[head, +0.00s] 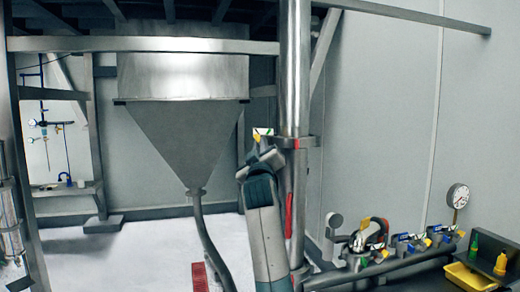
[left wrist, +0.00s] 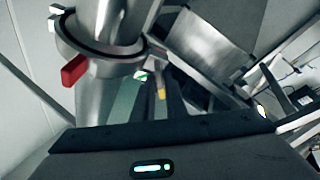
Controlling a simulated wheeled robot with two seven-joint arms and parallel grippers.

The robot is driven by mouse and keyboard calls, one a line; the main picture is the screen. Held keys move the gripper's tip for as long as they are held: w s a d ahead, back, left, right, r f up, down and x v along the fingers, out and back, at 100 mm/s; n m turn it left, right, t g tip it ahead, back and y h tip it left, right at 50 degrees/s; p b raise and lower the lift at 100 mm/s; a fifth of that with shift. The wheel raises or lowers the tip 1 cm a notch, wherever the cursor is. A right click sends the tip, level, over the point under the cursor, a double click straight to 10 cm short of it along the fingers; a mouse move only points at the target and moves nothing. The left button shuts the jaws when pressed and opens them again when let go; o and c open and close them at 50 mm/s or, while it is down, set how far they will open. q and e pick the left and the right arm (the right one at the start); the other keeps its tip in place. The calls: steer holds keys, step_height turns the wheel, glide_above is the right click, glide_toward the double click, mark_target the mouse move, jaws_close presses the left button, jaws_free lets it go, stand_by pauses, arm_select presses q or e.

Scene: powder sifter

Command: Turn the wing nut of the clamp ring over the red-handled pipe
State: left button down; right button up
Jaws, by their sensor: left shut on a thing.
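The steel pipe (head: 294,75) stands upright in the middle of the head view, with a red handle (head: 289,215) low on its left side. The clamp ring (head: 308,142) goes around the pipe above that handle; in the left wrist view the ring (left wrist: 110,58) carries a red block (left wrist: 73,70). The small wing nut (head: 262,131), white, green and yellow, shows at the ring's left side. My left gripper (head: 262,150) reaches up to it from below. In the left wrist view its fingers (left wrist: 161,88) are shut on the wing nut, mostly hidden between them. My right gripper is out of view.
A steel hopper (head: 180,140) hangs left of the pipe, with a hose (head: 208,240) below it. Valves (head: 405,243) and a gauge (head: 457,195) stand at right, beside a yellow tray (head: 462,277). Open floor (head: 130,250) lies left.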

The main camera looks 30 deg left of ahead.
arm_select(q)
steer(key=shift+d+n+g, duration=0.1)
steer(key=shift+n+g, duration=0.2)
steer(key=shift+n, duration=0.6)
steer(key=shift+r, duration=0.1)
steer(key=c, duration=1.9)
jaws_free()
